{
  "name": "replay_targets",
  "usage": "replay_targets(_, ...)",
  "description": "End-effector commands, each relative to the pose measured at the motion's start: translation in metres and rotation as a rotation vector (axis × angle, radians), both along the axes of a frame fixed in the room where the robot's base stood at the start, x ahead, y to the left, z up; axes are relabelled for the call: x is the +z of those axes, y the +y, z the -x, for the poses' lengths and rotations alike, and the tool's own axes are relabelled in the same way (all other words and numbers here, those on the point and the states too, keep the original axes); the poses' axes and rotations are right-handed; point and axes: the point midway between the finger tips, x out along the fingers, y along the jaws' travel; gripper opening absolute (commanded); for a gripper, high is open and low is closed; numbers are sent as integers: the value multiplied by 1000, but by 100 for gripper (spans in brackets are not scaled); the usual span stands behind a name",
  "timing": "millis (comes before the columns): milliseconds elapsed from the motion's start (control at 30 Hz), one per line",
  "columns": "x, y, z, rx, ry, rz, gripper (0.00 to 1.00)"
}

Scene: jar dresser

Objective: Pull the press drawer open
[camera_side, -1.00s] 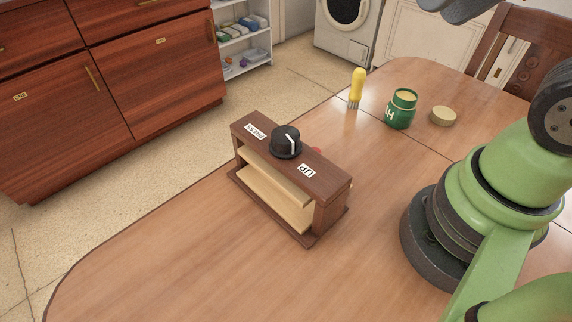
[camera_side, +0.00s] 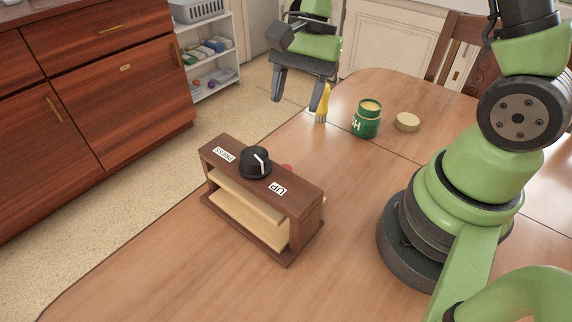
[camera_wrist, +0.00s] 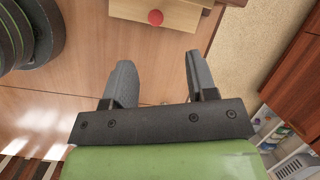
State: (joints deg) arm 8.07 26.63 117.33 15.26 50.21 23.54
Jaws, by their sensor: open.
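The press (camera_side: 298,200) is a dark wooden block on the table, with a black knob (camera_side: 256,161) and labels reading PRESS and UP on top. Light wood boards show inside its open near side. A red round pull (camera_side: 287,167) peeks out behind it. In the wrist view, the red pull (camera_wrist: 155,17) sits on a light wood drawer (camera_wrist: 182,12) at the top edge; how far the drawer sits in is unclear. My gripper (camera_side: 297,100) is open and empty, fingers down, beyond the press. In the wrist view, my gripper (camera_wrist: 160,65) is apart from the pull.
A yellow-handled tool (camera_side: 323,106) stands partly behind a finger. A green jar (camera_side: 367,119) and a round lid (camera_side: 407,122) are on the table to the right. Dark cabinets (camera_side: 110,90) and a white shelf (camera_side: 208,62) stand beyond the table edge. The table's near part is clear.

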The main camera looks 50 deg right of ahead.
Motion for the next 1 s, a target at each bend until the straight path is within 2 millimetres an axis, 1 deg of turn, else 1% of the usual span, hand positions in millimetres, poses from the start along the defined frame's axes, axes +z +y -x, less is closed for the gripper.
replay_targets(33,-15,-1,-2,-35,49,-12,52)
replay_targets(100,-28,-2,-3,-74,91,-24,52)
replay_targets(200,-40,-3,-4,-107,128,-33,52)
replay_targets(367,-53,1,-3,-119,143,-37,52)
replay_targets(467,-67,7,-1,-117,147,-36,52)
replay_targets(700,-109,24,4,-116,146,-36,52)
replay_targets(833,-125,30,5,-116,143,-35,52)
replay_targets(1000,-134,34,6,-117,140,-35,52)
